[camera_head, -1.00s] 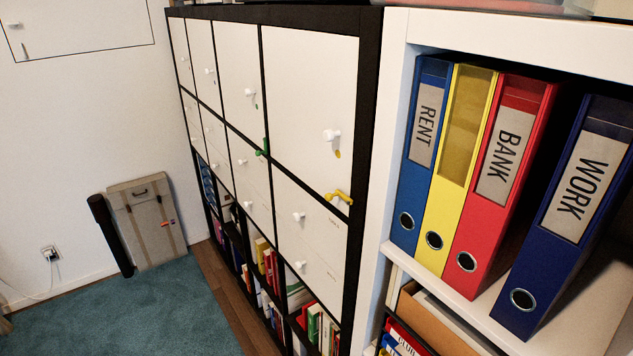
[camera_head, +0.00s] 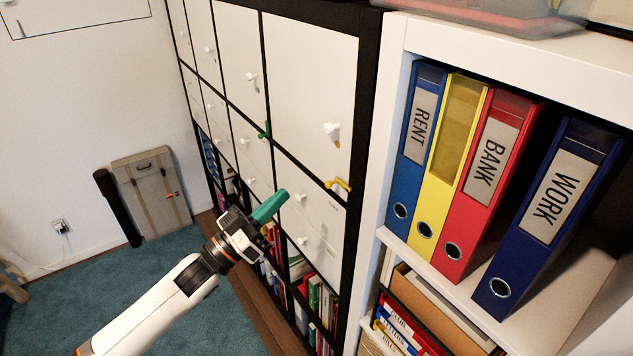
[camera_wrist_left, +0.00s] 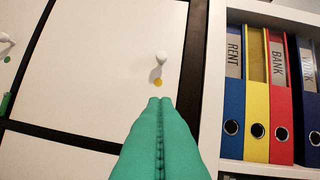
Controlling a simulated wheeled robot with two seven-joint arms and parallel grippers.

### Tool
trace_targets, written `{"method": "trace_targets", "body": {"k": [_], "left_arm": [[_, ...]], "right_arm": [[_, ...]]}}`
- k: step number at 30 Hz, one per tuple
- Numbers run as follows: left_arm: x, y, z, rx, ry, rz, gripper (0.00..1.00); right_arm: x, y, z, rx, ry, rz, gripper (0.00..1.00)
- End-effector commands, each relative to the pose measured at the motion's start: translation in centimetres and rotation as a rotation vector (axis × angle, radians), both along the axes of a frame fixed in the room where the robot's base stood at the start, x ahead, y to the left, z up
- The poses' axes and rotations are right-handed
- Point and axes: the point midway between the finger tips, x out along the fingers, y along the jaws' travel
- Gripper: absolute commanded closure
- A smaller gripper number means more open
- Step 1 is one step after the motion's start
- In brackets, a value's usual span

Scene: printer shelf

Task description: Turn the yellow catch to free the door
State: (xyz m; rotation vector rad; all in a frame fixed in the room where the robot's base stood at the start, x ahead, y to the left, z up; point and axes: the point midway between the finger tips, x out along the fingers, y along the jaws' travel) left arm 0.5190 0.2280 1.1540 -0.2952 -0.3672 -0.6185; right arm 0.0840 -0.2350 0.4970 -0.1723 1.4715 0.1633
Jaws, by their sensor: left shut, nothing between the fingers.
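The yellow catch (camera_head: 338,185) sits at the lower right edge of a white door (camera_head: 312,90) in the black cabinet, below the door's white knob (camera_head: 331,131). A small yellow dot marks the door under the knob; it also shows in the left wrist view (camera_wrist_left: 158,82). My left gripper (camera_head: 284,194) has green fingers, shut and empty, to the left of the catch and a little lower. In the left wrist view the shut fingertips (camera_wrist_left: 160,100) point at the area below the dot, and the catch is hidden there. My right gripper is not in view.
A green catch (camera_head: 264,130) sits on the neighbouring door to the left. A white shelf with several binders, such as the red one (camera_head: 486,170), stands right of the cabinet. A folded case (camera_head: 152,190) leans on the wall. Teal carpet covers the floor.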

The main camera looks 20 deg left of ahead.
Motion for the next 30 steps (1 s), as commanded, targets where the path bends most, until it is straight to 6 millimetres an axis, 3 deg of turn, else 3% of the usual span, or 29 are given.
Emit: {"method": "trace_targets", "body": {"k": [8,19,24,30], "left_arm": [[1.8,-1.1,1.4,-0.002,-0.002,0.003,1.0],[7.7,-5.1,4.7,-0.001,-0.001,0.003,1.0],[7.6,-5.5,1.7,0.0,0.007,0.004,1.0],[7.6,-5.8,0.3,0.001,0.002,0.003,1.0]], "right_arm": [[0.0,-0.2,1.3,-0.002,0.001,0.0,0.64],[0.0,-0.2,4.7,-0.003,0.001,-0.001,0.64],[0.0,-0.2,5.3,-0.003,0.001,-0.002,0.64],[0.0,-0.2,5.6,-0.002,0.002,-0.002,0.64]]}}
